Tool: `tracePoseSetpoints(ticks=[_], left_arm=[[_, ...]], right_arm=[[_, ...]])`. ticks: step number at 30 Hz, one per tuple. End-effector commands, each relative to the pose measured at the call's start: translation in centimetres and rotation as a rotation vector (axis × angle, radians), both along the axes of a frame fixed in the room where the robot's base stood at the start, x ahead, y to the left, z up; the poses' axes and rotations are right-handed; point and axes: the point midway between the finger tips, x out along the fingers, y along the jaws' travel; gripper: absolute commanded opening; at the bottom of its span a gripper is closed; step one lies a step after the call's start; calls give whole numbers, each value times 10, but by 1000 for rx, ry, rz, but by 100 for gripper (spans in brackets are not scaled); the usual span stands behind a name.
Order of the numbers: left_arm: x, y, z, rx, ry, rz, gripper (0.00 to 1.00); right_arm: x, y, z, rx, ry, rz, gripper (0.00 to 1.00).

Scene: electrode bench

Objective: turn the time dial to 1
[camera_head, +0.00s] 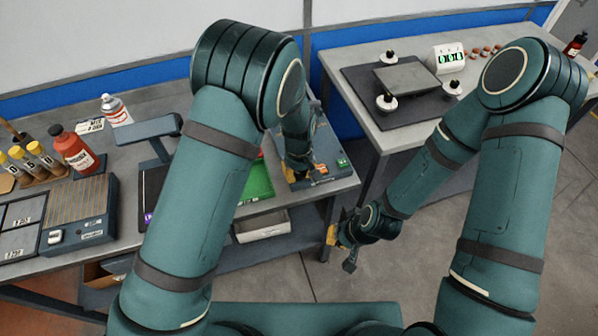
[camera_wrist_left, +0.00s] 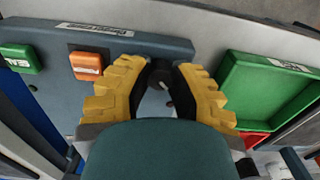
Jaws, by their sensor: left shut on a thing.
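The time dial (camera_wrist_left: 160,77) is a small dark round knob on a blue-grey device in the left wrist view. My left gripper (camera_wrist_left: 165,88) has its yellow-padded fingers on either side of the knob and is shut on it. The fingers hide part of the knob, and its scale and pointer cannot be read. The device (camera_head: 322,144) stands at the right end of the left bench in the head view, with my left gripper (camera_head: 299,174) over it. My right gripper (camera_head: 340,250) hangs low over the floor between the benches, away from the device; its finger opening is unclear.
The device has an orange button (camera_wrist_left: 86,66) and a green button (camera_wrist_left: 21,59). A green tray (camera_wrist_left: 262,88) sits beside it. A red bottle (camera_head: 73,150) and a spray can (camera_head: 116,110) stand further left. The right bench bears a dark mat (camera_head: 358,84).

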Motion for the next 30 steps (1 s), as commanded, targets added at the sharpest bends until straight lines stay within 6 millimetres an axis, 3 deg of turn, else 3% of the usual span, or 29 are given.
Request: tracePoseSetpoints(ticks=[14, 15, 17, 30], left_arm=[[0, 0, 0, 0, 1, 13, 0], [0, 0, 0, 0, 1, 13, 33], [0, 0, 0, 0, 1, 13, 54], [0, 0, 8, -1, -1, 12, 56]], right_arm=[[0, 0, 0, 0, 0, 0, 0], [0, 0, 0, 0, 0, 0, 0], [0, 0, 0, 0, 0, 0, 0], [0, 0, 0, 0, -1, 0, 0]])
